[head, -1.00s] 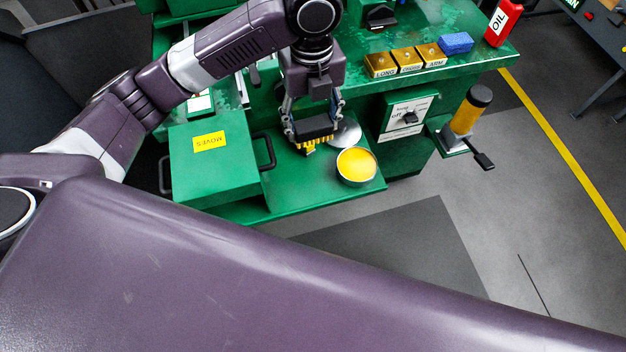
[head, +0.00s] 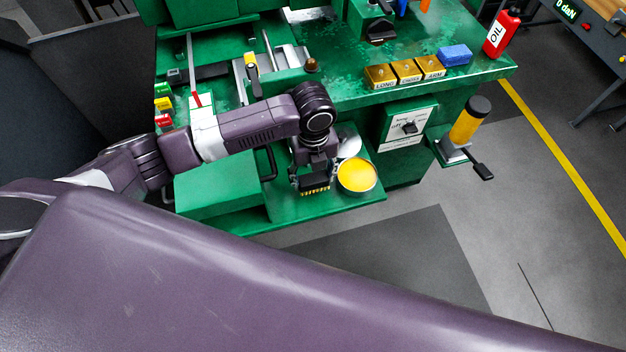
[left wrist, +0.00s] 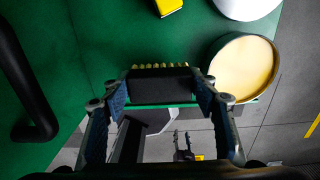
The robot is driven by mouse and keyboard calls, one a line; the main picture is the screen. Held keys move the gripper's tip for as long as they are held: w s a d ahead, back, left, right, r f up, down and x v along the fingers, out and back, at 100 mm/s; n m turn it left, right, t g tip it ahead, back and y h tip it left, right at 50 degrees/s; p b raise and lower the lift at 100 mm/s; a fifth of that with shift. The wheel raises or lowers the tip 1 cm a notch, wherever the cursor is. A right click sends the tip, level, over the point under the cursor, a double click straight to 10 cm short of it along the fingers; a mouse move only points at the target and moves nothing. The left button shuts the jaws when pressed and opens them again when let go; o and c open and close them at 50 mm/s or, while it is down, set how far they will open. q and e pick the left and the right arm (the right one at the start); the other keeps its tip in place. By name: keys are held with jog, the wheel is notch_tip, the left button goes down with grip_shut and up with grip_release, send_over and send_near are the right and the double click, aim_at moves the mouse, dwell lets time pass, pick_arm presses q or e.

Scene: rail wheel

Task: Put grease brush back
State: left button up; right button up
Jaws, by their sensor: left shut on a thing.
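My left gripper (head: 314,182) is shut on the grease brush (head: 315,191), a dark block with a row of short yellow bristles. In the left wrist view the brush (left wrist: 160,84) sits across between the two fingertips (left wrist: 160,92), bristles toward the top of the picture. It is over the front part of the green shelf (head: 285,212), left of the round tin of yellow grease (head: 357,176). The tin (left wrist: 243,68) also shows in the left wrist view, apart from the brush. I cannot tell the brush's height above the shelf. A small two-pronged shape (left wrist: 183,142) may be my right gripper.
A pale round lid (head: 349,142) lies behind the tin. A green box (head: 215,190) with a dark handle stands left of the gripper, partly under my arm. A lever with a yellow cylinder (head: 470,120) sticks out at the right. The shelf's front edge is close.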

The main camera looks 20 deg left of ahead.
aim_at(313, 177)
pick_arm(q)
jog(key=shift+f, duration=1.3)
jog(key=shift+f, duration=0.2)
jog(key=o, duration=1)
jog(key=shift+r, duration=0.5)
notch_tip(313, 177, up, 12)
jog(key=shift+f, duration=0.25)
